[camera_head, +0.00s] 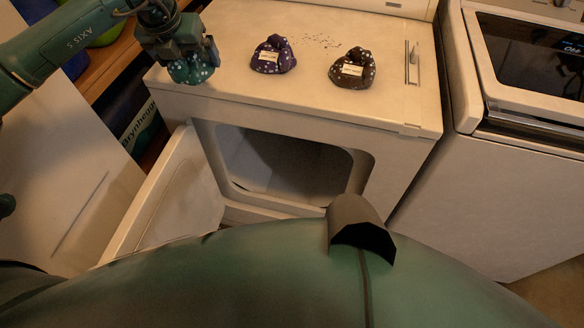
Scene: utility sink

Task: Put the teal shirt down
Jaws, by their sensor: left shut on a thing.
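The teal shirt (190,72) is a small crumpled bundle with pale dots. It is at the left end of the white dryer top (310,90), near the front left corner. My left gripper (188,58) is above it and shut on it; the jaws hide its upper part. I cannot tell whether the shirt touches the dryer top. My right gripper is not in view.
A purple dotted bundle (272,54) and a dark brown dotted bundle (352,68) sit on the dryer top to the right. The dryer door (165,205) hangs open at the front left. A second white machine (500,150) stands at the right.

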